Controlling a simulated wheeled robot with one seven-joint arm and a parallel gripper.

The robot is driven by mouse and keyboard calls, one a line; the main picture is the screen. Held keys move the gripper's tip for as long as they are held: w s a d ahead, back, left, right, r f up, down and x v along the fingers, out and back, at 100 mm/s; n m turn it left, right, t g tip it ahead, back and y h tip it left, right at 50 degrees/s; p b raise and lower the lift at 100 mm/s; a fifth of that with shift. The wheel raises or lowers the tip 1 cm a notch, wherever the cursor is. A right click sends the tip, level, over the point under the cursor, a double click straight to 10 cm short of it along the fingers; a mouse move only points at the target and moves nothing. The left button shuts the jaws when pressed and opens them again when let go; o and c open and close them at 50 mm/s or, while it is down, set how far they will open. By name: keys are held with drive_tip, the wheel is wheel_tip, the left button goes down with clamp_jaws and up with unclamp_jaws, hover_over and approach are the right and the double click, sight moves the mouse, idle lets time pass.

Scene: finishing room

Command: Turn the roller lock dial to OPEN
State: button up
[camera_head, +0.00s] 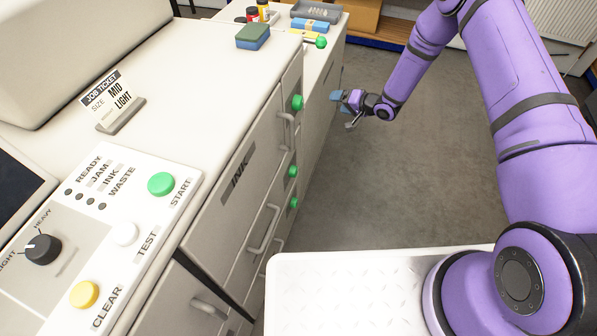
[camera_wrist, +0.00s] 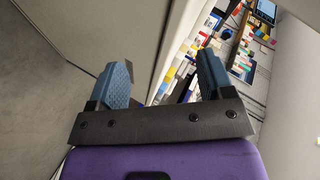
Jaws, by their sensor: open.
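No dial marked roller lock or OPEN can be made out in either view. The white machine (camera_head: 228,78) has an INK door (camera_head: 240,172) on its front and several round green knobs, one of them near the top of that door (camera_head: 298,103). My gripper (camera_head: 346,108) is out over the floor to the right of the machine front, apart from the green knobs. In the wrist view my gripper (camera_wrist: 165,75) has its two blue fingers spread, with nothing between them.
The control panel (camera_head: 130,235) has a black LIGHT/HEAVY knob (camera_head: 42,249) and green START (camera_head: 161,184), white TEST and yellow CLEAR buttons. A job ticket (camera_head: 113,96) and a sponge (camera_head: 253,36) stand on top. Grey floor (camera_head: 380,200) is clear beside the machine.

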drive_tip(key=s+a+f+m+g+y, duration=0.1)
drive_tip(key=s+a+f+y, duration=0.1)
drive_tip(key=s+f, duration=0.35)
drive_tip(key=s+a+f+m+g+y, duration=0.1)
drive_tip(key=s+f+y, duration=0.15)
drive_tip(key=f, duration=0.55)
drive_tip(key=m+y, duration=0.2)
approach(294, 171)
drive_tip(key=w+a+f, duration=0.2)
drive_tip(key=w+a, duration=0.2)
drive_tip(key=a, duration=0.3)
drive_tip(key=shift+a, duration=0.35)
drive_tip(key=shift+w, duration=0.1)
drive_tip(key=c, duration=0.9)
